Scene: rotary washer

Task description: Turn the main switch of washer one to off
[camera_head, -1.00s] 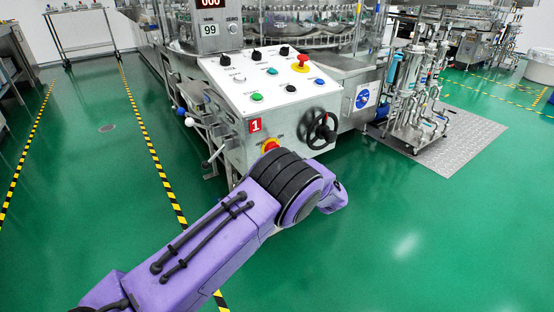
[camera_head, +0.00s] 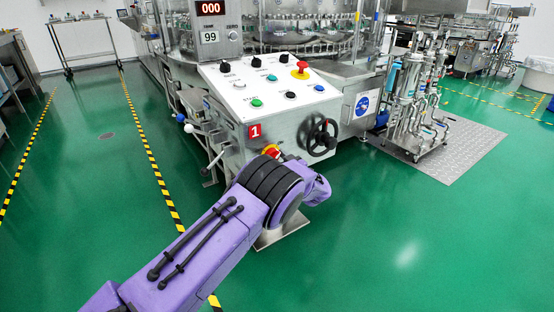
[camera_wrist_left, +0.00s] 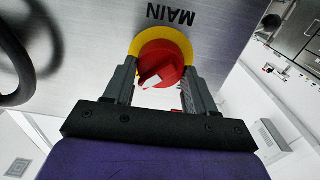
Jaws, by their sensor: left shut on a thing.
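The main switch of washer one is a red knob on a yellow disc (camera_head: 271,151), low on the front of the panel box marked with a red 1 (camera_head: 255,131). In the left wrist view the red knob (camera_wrist_left: 172,56) sits between the fingers of my left gripper (camera_wrist_left: 161,78), which is shut on it. The word MAIN shows upside down beside the disc. The knob's white-marked grip looks slanted. In the head view my purple left wrist hides the fingers and part of the switch. My right gripper is not in view.
A black handwheel (camera_head: 322,137) is right of the switch; its rim also shows in the left wrist view (camera_wrist_left: 52,45). Above are panel buttons and a red emergency stop (camera_head: 300,70). Levers (camera_head: 184,122) stick out at left. The green floor (camera_head: 420,240) in front is open.

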